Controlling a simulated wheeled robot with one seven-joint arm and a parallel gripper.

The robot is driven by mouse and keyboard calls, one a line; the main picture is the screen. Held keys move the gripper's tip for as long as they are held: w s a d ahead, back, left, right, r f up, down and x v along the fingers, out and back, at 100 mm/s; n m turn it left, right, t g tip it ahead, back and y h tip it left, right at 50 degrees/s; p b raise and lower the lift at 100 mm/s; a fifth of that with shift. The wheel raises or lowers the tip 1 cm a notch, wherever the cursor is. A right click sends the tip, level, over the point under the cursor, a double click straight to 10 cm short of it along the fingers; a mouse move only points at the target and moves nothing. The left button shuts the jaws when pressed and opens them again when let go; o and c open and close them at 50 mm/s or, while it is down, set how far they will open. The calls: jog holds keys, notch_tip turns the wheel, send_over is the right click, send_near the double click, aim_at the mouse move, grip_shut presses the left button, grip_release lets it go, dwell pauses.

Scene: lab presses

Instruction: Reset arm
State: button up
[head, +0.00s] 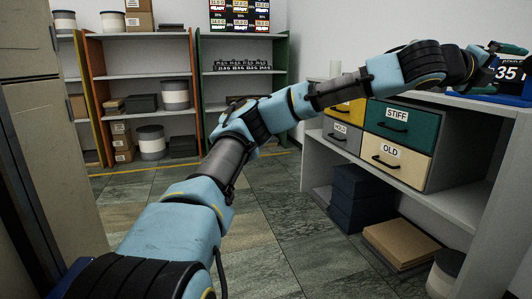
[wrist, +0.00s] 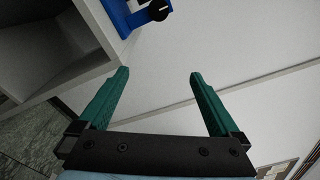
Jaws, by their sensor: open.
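My arm stretches across the head view from lower left to upper right. My gripper (head: 505,50) is at the far right edge of the head view, above the shelf top and close to a blue device (head: 513,82) with a display reading 35. In the wrist view my gripper (wrist: 157,82) has two green fingers spread wide apart with nothing between them. Part of the blue device (wrist: 140,15) shows beyond the fingers at the top of the wrist view.
A grey shelf unit (head: 475,205) at right holds drawers labelled STIFF (head: 402,125), OLD (head: 400,158) and HOLD (head: 341,135). Dark boxes (head: 358,190) stand below. Orange (head: 95,90) and green (head: 199,75) shelving lines the back wall. The tiled floor (head: 265,220) between is clear.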

jog(key=s+d+f+m+g+y, duration=0.1)
jog(key=s+d+f+m+g, duration=0.15)
jog(key=s+f+m, duration=0.75)
jog(key=a+f+m+g+y, duration=0.1)
jog(key=a+f+m+y, duration=0.3)
jog(key=f+m, duration=0.65)
jog(key=w+a+f+m+y, duration=0.4)
jog(key=w+a+f+m, duration=0.15)
jog(key=a+f, duration=0.75)
jog(key=w+a+f+m+t+y, duration=0.1)
jog(key=w+a+f+m+y, duration=0.15)
jog(key=a, duration=0.65)
jog(key=w+a+f+m+t+y, duration=0.15)
jog(key=w+a, duration=0.25)
jog(key=a, duration=0.4)
jog(key=s+a+r+m+y, duration=0.1)
jog(key=a+r+m+y, duration=0.15)
jog(key=a, duration=1.15)
jog(key=s+a+r+m+y, duration=0.1)
jog(key=s+a+r+y, duration=0.15)
jog(key=a, duration=1.05)
jog(key=w+p+v, duration=0.3)
jog(key=p+v, duration=1.2)
jog(key=w+a+r+p+v, duration=0.1)
jog(key=w+p+v, duration=0.2)
jog(key=p+v, duration=1.2)
jog(key=shift+w+a+r+g+h+p, duration=0.4)
jog(key=shift+w+r+p, duration=0.05)
jog(key=shift+w+p, duration=0.05)
